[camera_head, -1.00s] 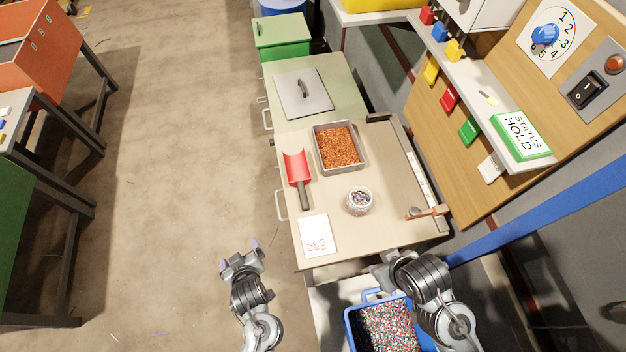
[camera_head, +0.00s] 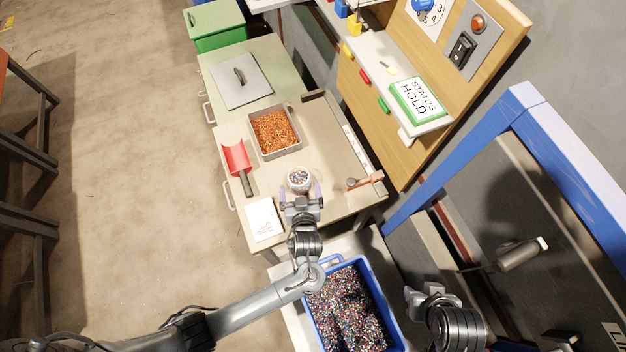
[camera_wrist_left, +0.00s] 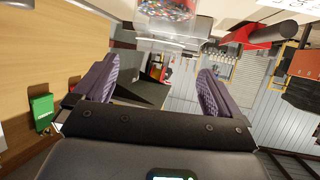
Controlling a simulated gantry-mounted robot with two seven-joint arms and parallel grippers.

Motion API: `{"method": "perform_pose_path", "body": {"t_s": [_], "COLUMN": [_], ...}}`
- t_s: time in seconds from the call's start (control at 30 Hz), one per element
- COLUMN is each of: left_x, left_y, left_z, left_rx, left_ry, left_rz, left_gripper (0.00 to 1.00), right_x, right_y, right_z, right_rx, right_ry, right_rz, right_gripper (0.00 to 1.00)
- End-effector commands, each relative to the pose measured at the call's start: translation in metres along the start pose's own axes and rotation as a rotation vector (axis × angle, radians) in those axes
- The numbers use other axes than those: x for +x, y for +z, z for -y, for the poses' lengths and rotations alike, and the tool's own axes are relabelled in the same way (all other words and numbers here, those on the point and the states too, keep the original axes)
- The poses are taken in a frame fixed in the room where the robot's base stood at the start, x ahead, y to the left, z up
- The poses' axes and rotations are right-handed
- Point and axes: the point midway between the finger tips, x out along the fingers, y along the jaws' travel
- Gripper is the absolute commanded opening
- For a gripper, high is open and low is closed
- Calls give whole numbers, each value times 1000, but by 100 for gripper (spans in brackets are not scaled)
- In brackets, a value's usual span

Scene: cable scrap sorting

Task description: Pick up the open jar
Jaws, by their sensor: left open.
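The open jar (camera_head: 298,179) is clear and filled with multicoloured granules. It stands upright on the beige bench. My left gripper (camera_head: 300,193) is open and empty at the jar's near side, its fingertips spread to left and right of it. In the left wrist view the jar (camera_wrist_left: 170,12) shows at the top edge, partly cut off, beyond the open fingers (camera_wrist_left: 158,68). I see no finger contact with it. My right gripper (camera_head: 428,293) is away at lower right; its jaw opening is unclear.
A metal tray of orange-brown granules (camera_head: 274,132) and a red scoop (camera_head: 236,158) lie beyond the jar. A white card (camera_head: 263,220) lies at left, and a copper-coloured bar tool (camera_head: 366,181) at right. A blue bin of granules (camera_head: 314,322) stands in front of the bench.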

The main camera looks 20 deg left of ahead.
Motion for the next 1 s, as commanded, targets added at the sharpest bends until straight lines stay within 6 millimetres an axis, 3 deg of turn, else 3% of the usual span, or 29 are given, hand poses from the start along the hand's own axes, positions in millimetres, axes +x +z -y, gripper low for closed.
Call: {"method": "perform_pose_path", "body": {"t_s": [0.2,0.5,0.8,1.0], "left_x": [31,49,86,96], "left_y": [0,-1,-2,-2], "left_z": [0,0,-2,-2], "left_rx": [2,0,2,0], "left_ry": [-1,-1,-1,0], "left_rz": [-3,-1,-2,1], "left_gripper": [98,98,98,98], "right_x": [5,7,12,14], "right_y": [1,1,3,4], "right_z": [0,1,1,1], "right_rx": [2,4,4,4], "right_ry": [-1,-2,-2,-2], "right_rz": [-2,-2,-2,-2], "right_gripper": [43,43,43,43]}}
